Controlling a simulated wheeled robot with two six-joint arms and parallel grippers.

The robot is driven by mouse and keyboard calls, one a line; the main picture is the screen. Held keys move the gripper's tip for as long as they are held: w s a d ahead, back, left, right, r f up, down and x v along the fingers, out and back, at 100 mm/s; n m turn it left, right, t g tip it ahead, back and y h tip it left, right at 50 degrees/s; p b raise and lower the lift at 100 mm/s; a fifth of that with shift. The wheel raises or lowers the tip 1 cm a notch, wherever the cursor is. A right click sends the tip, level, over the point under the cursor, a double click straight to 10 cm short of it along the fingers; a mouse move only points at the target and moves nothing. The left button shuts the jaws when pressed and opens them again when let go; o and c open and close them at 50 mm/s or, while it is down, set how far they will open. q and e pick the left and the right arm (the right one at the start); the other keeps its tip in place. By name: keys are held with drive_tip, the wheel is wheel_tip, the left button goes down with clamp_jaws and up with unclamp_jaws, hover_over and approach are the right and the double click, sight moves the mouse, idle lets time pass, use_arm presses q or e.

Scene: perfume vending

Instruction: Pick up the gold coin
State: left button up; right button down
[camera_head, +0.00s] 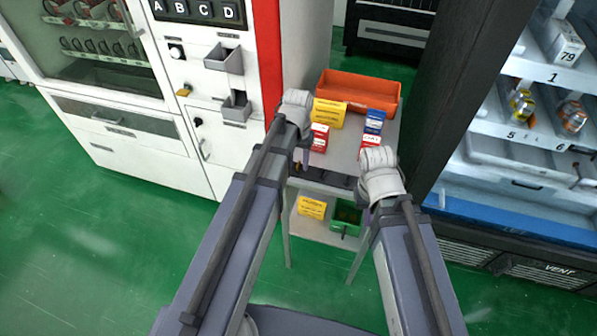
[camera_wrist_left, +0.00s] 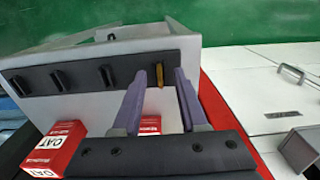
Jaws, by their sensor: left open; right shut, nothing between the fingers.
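The gold coin (camera_wrist_left: 159,75) stands on edge in the end slot of a dark coin rack (camera_wrist_left: 85,77) in the left wrist view. Only its narrow golden edge shows. My left gripper (camera_wrist_left: 160,88) is open, with its two purple fingertips on either side of the coin, not closed on it; whether they touch it I cannot tell. In the head view my left gripper (camera_head: 301,157) is over the left end of the rack, and its wrist hides much of that spot. My right gripper (camera_head: 369,214) is at the right front of the table, shut and empty, its fingers mostly hidden by its wrist.
On the table (camera_head: 345,158) stand an orange bin (camera_head: 362,88), a yellow box (camera_head: 329,113), red-white boxes (camera_head: 319,138) and a blue-red box (camera_head: 374,121). A lower shelf holds a green bin (camera_head: 346,217). Vending machines flank the table closely on the left (camera_head: 205,130) and right (camera_head: 500,180).

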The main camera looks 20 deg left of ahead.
use_arm(q)
drive_tip(key=shift+f, duration=0.1)
clamp_jaws()
idle(0.6)
